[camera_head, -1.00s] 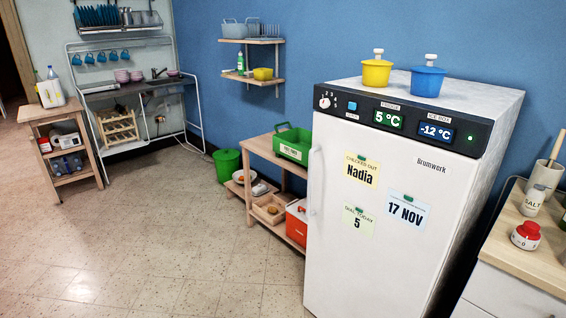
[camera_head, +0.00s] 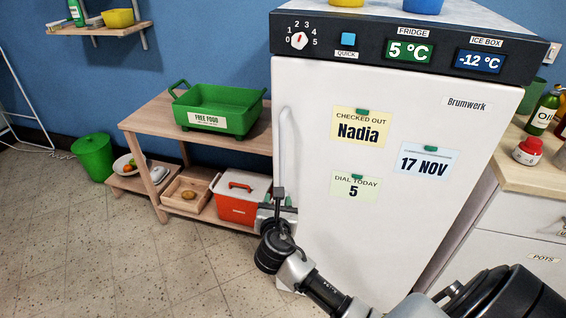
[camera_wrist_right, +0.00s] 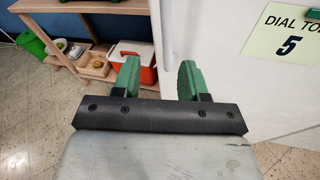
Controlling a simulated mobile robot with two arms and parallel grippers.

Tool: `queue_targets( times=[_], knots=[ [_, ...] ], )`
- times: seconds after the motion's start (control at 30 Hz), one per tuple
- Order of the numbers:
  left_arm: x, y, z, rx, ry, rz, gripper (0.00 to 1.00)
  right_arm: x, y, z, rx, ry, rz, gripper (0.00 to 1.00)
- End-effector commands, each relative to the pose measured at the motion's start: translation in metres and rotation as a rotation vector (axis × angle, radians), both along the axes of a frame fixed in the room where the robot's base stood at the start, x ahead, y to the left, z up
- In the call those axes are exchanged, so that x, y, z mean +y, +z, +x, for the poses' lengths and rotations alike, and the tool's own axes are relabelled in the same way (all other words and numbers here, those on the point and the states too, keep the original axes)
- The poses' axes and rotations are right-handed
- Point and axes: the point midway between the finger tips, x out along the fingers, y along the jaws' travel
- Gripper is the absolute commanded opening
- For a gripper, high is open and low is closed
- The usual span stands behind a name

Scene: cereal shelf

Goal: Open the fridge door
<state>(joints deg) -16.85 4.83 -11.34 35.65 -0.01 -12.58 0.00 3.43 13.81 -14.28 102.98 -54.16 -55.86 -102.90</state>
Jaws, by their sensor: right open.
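The white fridge (camera_head: 400,225) stands with its door shut. Its upright white handle (camera_head: 284,140) is on the left side of the door. My right gripper (camera_head: 278,200) is at the lower end of the handle. In the right wrist view its two green fingers (camera_wrist_right: 159,80) are apart. The pale handle bar (camera_wrist_right: 156,35) runs down toward the gap between them, with the door (camera_wrist_right: 215,40) to its right. I cannot tell if either finger touches the handle. My left gripper is not in view.
A wooden shelf (camera_head: 130,123) left of the fridge bears a green crate (camera_head: 238,118), with an orange cooler (camera_head: 237,208) below. A green bin (camera_head: 93,157) stands further left. A counter (camera_head: 530,172) is on the right. Floor in front of the shelf is clear.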

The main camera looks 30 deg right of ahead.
Motion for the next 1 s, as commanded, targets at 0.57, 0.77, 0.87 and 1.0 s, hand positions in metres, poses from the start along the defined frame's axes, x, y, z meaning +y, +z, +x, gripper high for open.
queue_targets(
  times=[0.57, 0.77, 0.87, 1.0],
  knots=[
    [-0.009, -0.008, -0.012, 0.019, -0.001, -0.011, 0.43, -0.04, 0.073, 0.036, -0.038, -0.054, -0.242, 0.43],
    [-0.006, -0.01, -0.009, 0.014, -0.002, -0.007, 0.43, -0.061, 0.072, 0.063, -0.038, -0.052, -0.239, 0.43],
    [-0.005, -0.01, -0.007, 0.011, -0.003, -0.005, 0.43, -0.067, 0.072, 0.071, -0.038, -0.052, -0.239, 0.43],
    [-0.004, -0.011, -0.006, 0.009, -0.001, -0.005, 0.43, -0.072, 0.072, 0.077, -0.039, -0.052, -0.238, 0.43]
  ],
)
